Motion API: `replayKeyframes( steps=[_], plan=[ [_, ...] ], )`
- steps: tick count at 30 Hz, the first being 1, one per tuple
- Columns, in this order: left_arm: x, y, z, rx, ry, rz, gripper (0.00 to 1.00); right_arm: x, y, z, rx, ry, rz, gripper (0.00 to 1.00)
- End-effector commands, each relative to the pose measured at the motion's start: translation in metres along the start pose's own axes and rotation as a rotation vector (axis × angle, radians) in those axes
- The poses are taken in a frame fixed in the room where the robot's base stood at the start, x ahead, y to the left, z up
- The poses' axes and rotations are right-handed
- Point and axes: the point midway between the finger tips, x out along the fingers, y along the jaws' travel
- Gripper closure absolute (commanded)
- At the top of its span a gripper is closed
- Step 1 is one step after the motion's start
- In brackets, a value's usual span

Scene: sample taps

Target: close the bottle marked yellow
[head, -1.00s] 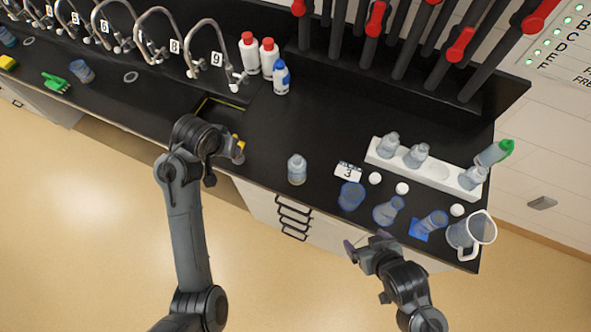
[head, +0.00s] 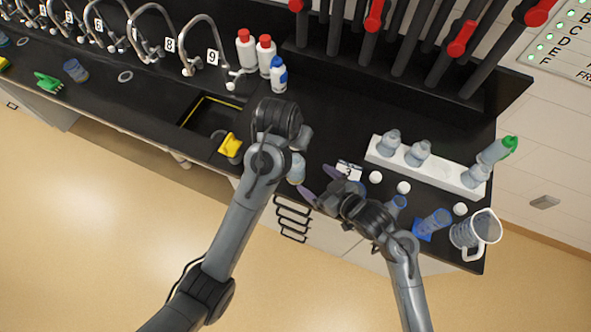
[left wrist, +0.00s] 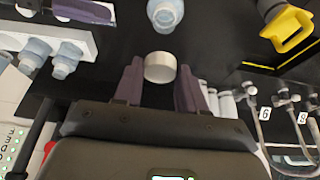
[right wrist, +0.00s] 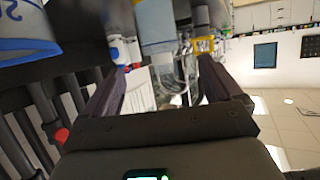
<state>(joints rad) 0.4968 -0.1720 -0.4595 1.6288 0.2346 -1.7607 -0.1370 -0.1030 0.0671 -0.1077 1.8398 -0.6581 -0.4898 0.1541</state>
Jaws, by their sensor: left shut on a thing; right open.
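My left gripper (left wrist: 160,85) is shut on a pale silver cap (left wrist: 160,67). In the left wrist view the cap is just below the bottle (left wrist: 165,12) in the picture, with a gap between them. In the head view my left arm hides the cap and fingertips. My right gripper (head: 318,183) is open beside the bottle. In the right wrist view the bottle (right wrist: 157,25) appears between and beyond its fingers.
A yellow object (head: 230,145) lies by the sink (head: 211,116). A white rack (head: 430,169) with bottles, several white round caps (head: 404,187), a jug (head: 476,230) and a number card (head: 349,170) are on the right. Red-capped bottles (head: 246,50) stand behind.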

Motion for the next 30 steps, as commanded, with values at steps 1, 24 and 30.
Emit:
replayKeyframes(
  steps=[1,24,30],
  plan=[
    [0.0,0.0,0.0,0.0,0.0,0.0,0.87,0.0,0.0,-0.001,-0.001,0.001,0.001,0.08],
    [0.0,-0.001,0.0,-0.001,0.0,0.0,0.87,0.049,0.001,-0.001,0.002,0.001,0.001,0.08],
    [0.0,-0.001,0.0,-0.001,0.0,0.0,0.87,0.082,0.001,-0.002,0.002,0.001,0.001,0.08]
  ],
)
